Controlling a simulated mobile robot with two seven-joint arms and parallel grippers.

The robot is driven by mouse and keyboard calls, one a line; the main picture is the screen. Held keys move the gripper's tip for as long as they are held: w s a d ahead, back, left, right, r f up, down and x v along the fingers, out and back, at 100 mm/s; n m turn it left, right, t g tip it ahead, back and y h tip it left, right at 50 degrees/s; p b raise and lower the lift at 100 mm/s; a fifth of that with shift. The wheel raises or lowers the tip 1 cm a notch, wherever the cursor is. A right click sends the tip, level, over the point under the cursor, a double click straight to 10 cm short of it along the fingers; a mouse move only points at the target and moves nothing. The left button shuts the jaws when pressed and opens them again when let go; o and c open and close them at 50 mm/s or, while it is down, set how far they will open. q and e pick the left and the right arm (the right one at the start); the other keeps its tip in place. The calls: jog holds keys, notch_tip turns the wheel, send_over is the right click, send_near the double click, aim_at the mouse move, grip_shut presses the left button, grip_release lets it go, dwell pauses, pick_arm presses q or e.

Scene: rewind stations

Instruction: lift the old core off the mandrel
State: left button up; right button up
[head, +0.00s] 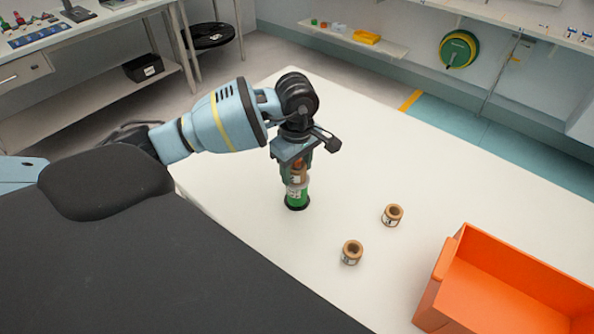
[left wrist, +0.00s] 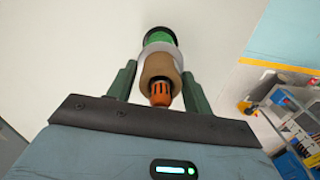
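The old core (head: 298,172) is a brown cardboard ring on an upright mandrel with a green base (head: 297,197) on the white table. In the left wrist view, the core (left wrist: 160,68) surrounds the mandrel, whose orange tip (left wrist: 160,94) sticks out towards the camera. A pale band lies between the core and the green base. My left gripper (head: 299,168) is above the mandrel, pointing down. Its green fingers (left wrist: 159,72) stand on either side of the core and look open, with narrow gaps. My right gripper is not in view.
Two loose brown cores, one (head: 392,215) farther and one (head: 351,253) nearer, stand on the table (head: 450,180) right of the mandrel. An orange bin (head: 446,262) is at the lower right. The table's far part is clear.

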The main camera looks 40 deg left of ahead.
pick_arm(q)
jog(key=c, duration=0.7)
jog(key=shift+r, duration=0.15)
